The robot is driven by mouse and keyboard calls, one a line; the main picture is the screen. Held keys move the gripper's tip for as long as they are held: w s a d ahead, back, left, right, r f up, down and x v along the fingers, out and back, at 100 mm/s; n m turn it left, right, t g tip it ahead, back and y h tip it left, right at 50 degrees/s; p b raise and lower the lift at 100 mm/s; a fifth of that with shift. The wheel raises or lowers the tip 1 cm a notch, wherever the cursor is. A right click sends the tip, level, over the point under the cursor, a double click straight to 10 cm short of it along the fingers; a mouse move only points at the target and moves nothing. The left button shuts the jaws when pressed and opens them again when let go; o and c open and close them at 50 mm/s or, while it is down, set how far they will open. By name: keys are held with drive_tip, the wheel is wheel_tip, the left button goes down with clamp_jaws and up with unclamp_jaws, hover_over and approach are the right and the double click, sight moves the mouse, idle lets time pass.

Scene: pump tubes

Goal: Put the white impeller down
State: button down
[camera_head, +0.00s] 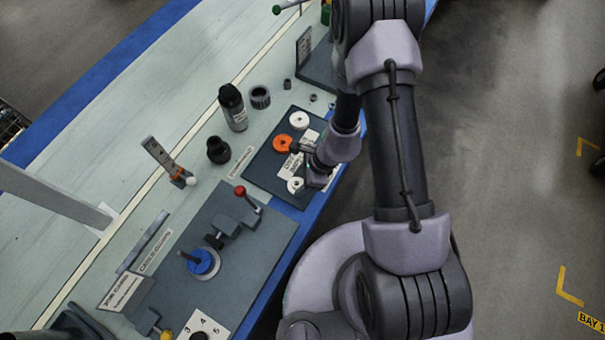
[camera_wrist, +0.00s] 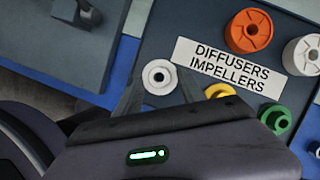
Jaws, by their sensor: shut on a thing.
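The white impeller (camera_wrist: 159,77), a small round part with a dark centre hole, is between the two fingertips of my gripper (camera_wrist: 160,84) in the wrist view. My gripper is shut on it. In the head view the white impeller (camera_head: 295,185) shows at the front end of the dark parts board (camera_head: 264,170), with my gripper (camera_head: 304,184) at it. It appears over or on the board's corner near the blue table edge. I cannot tell whether it touches the board. The board's label (camera_wrist: 240,67) reads "DIFFUSERS IMPELLERS".
On the board are an orange part (camera_wrist: 249,31), a larger white part (camera_wrist: 303,55), a yellow part (camera_wrist: 220,91) and a green part (camera_wrist: 275,118). A black bottle (camera_head: 232,106) stands behind. A fixture plate with a red-knobbed lever (camera_head: 240,191) lies to the left.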

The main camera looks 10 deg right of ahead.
drive_tip(key=shift+d+f, duration=0.1)
drive_tip(key=shift+f, duration=0.75)
drive_tip(key=shift+r, duration=0.2)
drive_tip(key=shift+f, duration=0.2)
drive_tip(key=c, duration=0.7)
unclamp_jaws()
drive_tip(key=shift+r, duration=0.1)
